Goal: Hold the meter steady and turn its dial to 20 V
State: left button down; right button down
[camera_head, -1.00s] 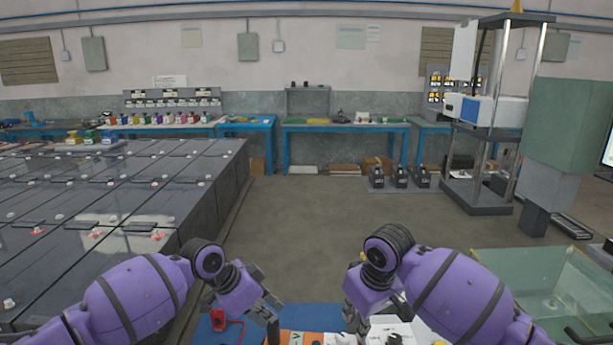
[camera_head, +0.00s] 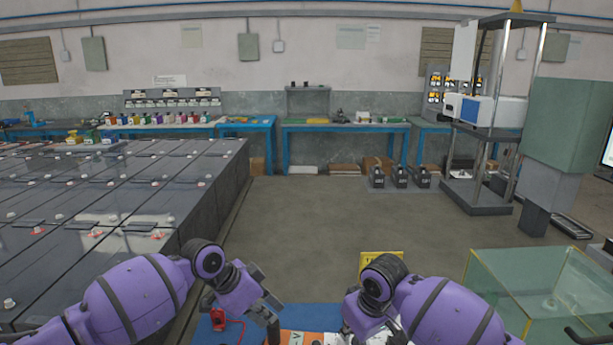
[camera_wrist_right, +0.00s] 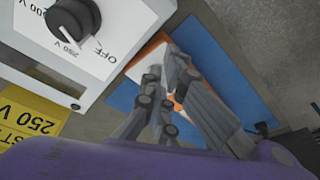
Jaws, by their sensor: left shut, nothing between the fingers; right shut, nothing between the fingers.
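The orange-rimmed meter (camera_head: 298,338) lies on a blue mat (camera_head: 205,325) at the bottom of the head view, mostly cut off. A "V" shows on its white face. Its orange edge (camera_wrist_right: 148,58) also shows in the right wrist view behind my right fingers. My left gripper (camera_head: 272,328) is shut and empty at the meter's left side; contact cannot be told. My right gripper (camera_wrist_right: 168,72) is shut and empty, with its tips over the meter in the wrist view. The meter's dial is not clearly visible.
A white box with a black knob (camera_wrist_right: 73,22) marked OFF, 250 V and 200 V stands close to the right gripper. A yellow card (camera_wrist_right: 30,118) reads 250 V. A red object (camera_head: 228,318) lies on the mat. A glass tank (camera_head: 540,290) stands right, battery rows (camera_head: 110,220) left.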

jog(key=shift+w+a+f, duration=0.15)
jog(key=shift+w+a, duration=0.2)
dwell(0.8)
jog(key=shift+s+a, duration=0.1)
jog(key=shift+a, duration=0.25)
dwell(0.4)
jog(key=shift+s+d, duration=0.1)
dwell(0.3)
jog(key=shift+s+d, duration=0.15)
jog(key=shift+s, duration=0.05)
notch_tip(320, 180, up, 6)
dwell(0.5)
jog(key=shift+w+d+f, duration=0.1)
jog(key=shift+d+f, duration=0.05)
jog(key=shift+f, duration=0.85)
jog(key=shift+w+d+f, duration=0.1)
jog(key=shift+d+f, duration=0.05)
jog(key=shift+f, duration=0.8)
jog(key=shift+w+d+f, duration=0.1)
jog(key=shift+d+f, duration=0.05)
jog(key=shift+f, duration=0.85)
